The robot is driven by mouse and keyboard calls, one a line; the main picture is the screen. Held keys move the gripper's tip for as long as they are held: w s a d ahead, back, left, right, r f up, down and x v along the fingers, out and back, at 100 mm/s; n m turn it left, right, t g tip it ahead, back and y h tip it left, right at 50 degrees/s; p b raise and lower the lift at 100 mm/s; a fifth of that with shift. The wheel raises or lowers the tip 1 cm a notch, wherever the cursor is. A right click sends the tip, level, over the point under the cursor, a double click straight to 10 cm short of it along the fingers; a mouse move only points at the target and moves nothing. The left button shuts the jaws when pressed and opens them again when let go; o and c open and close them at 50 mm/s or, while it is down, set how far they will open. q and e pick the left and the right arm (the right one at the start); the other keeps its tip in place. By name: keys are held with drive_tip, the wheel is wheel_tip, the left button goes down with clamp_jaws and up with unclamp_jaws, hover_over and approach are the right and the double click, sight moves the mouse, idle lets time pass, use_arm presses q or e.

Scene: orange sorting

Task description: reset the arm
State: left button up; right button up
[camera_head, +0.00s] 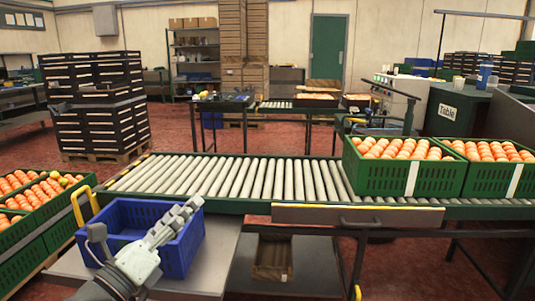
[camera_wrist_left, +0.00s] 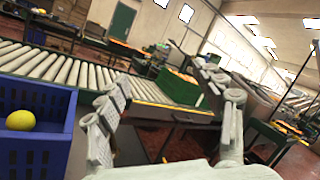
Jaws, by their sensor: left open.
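My left gripper (camera_head: 147,220) comes in from the bottom left of the head view, over the blue crate (camera_head: 186,248). Its fingers are spread apart with nothing between them; both fingers also show in the left wrist view (camera_wrist_left: 168,102). The blue crate stands on a grey surface in front of the roller conveyor. In the left wrist view the blue crate (camera_wrist_left: 38,158) is at the left edge, beside the gripper, with a yellow fruit (camera_wrist_left: 20,120) in it. My arm and gripper hide part of the crate in the head view. My right gripper is not in view.
The roller conveyor (camera_head: 240,178) runs across the middle, its left part empty. Green crates of oranges (camera_head: 400,182) stand on its right end. More green crates (camera_head: 28,228) of fruit stand at the left. A small brown wooden box (camera_head: 272,258) is below the conveyor.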

use_arm(q)
drive_tip(key=s+a+f+n+g+y, duration=0.1)
drive_tip(key=a+f+n+g+y, duration=0.1)
drive_tip(key=a+f+n+y, duration=0.35)
drive_tip(key=s+a+f+n+g+y+p, duration=0.1)
drive_tip(key=s+a+f+n+g+y, duration=0.15)
drive_tip(key=f+n, duration=0.65)
drive_tip(key=s+a+f+n+g+y, duration=0.1)
drive_tip(key=a+f+n+y, duration=0.3)
drive_tip(key=f+n, duration=0.35)
drive_tip(key=s+d+f+n+g+h+p, duration=0.1)
drive_tip(key=s+f+n+g, duration=0.9)
drive_tip(key=s+f, duration=0.9)
drive_tip(key=s, duration=0.2)
drive_tip(key=shift+s+d+f, duration=0.15)
drive_tip(key=shift+s+d, duration=0.2)
drive_tip(key=shift+d, duration=0.05)
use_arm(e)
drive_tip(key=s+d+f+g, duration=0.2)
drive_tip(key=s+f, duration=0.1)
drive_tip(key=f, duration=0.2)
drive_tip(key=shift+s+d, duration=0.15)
